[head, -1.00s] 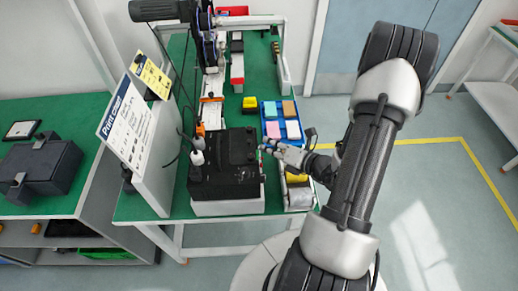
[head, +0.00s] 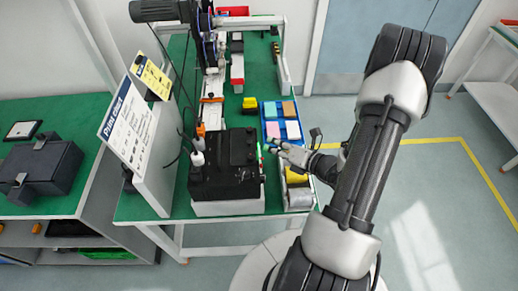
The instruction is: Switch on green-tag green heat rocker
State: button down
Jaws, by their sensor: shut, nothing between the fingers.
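A black coder machine (head: 222,182) on a white base stands at the near end of the green table. A small green part (head: 259,153) shows on its right side; it is too small to tell whether it is the green-tag heat rocker or how it is set. My gripper (head: 271,146) is shut and empty, just right of the machine's right side, with a small gap to the green part. The rocker's face is turned away from this view.
A blue tray (head: 270,108) with coloured blocks lies behind my gripper. A yellow block (head: 296,174) and a grey roll (head: 299,199) lie below it. A white sign board (head: 158,165) stands left of the machine. The floor to the right is clear.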

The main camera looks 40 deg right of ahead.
jog(key=s+d, duration=0.1)
jog(key=d+p, duration=0.1)
jog(key=d, duration=0.1)
jog(key=s+d, duration=0.1)
jog(key=shift+s+d+r, duration=0.15)
jog(key=shift+s+r, duration=0.15)
jog(key=shift+r, duration=0.1)
dwell(0.4)
